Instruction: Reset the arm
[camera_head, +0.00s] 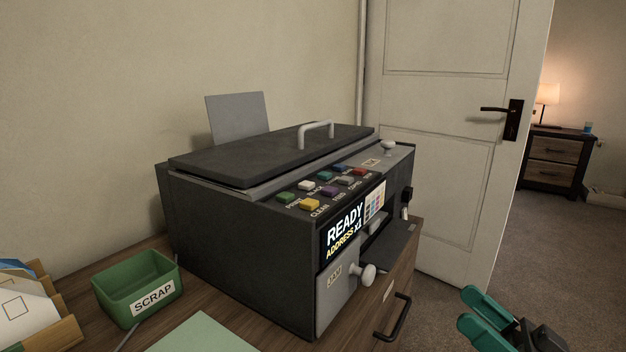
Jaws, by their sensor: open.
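My gripper (467,306) shows at the lower right of the head view, with two teal fingers on a dark body. The fingers point to the left and stand apart, with nothing seen between them. It is to the right of the wooden desk drawer and its dark handle (400,318), over the carpet side in the picture. The rest of my arm is cut off by the lower edge.
A dark printer (240,235) with a lid and a "READY ADDRESS x1" screen (345,232) fills the middle. A green SCRAP bin (140,285), envelopes (22,310) and a pale green blotter (203,335) are left. An open door (440,150) stands behind; carpet is free at right.

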